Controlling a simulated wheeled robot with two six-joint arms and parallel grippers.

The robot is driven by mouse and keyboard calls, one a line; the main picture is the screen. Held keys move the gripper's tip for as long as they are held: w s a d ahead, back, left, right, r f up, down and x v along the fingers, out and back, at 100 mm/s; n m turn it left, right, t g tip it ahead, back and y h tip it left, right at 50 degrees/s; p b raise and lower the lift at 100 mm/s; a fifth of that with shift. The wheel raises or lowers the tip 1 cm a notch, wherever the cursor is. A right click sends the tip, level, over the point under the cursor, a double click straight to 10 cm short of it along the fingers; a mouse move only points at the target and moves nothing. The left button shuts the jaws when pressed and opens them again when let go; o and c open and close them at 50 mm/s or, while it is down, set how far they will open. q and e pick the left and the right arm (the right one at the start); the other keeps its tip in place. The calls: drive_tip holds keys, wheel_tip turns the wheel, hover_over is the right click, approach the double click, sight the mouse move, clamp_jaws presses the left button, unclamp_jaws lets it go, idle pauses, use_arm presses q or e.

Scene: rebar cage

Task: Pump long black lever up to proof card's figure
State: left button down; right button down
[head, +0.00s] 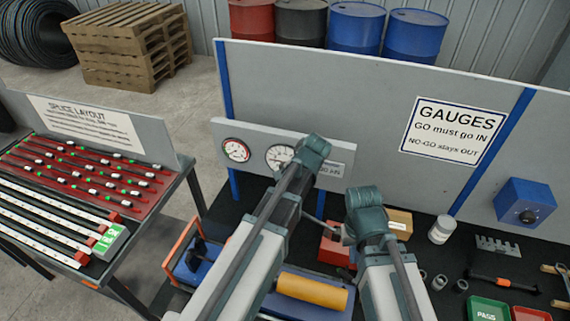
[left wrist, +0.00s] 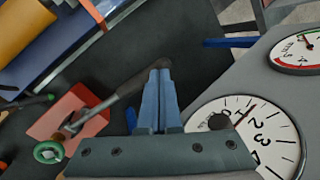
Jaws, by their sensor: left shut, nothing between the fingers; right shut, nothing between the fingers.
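The long lever (left wrist: 116,97) has a black grip and a metal rod. It rises from a red pump block (left wrist: 68,117) with a green ring knob (left wrist: 48,152). My left gripper (left wrist: 158,72) is shut and empty, its blue fingertips close by the grip end; contact is unclear. A large white gauge (left wrist: 262,125) is partly covered by my gripper. The gauge (head: 280,157) and the card (head: 332,169), whose figure is partly hidden, show on the grey panel in the head view. The red block (head: 332,246) is partly hidden by my right gripper (head: 347,238), which is shut.
A smaller red-marked gauge (head: 236,150) is left of the large one. A yellow cylinder (head: 311,290) lies in a blue frame at the front. A white jar (head: 441,229) and a cardboard-coloured box (head: 399,224) stand right of my arms. A splice table (head: 95,210) is at left.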

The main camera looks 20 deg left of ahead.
use_arm(q)
drive_tip(key=shift+a+f, duration=0.15)
drive_tip(key=shift+f, duration=0.15)
drive_tip(key=shift+a+f+b, duration=0.25)
drive_tip(key=shift+f+b, duration=0.4)
drive_tip(key=shift+b, duration=0.1)
drive_tip(key=shift+a+f+b, duration=0.25)
drive_tip(key=shift+f+b, duration=0.4)
drive_tip(key=shift+b, duration=0.05)
drive_tip(key=shift+a+f+b, duration=0.2)
drive_tip(key=shift+f+b, duration=0.45)
drive_tip(key=shift+f, duration=0.05)
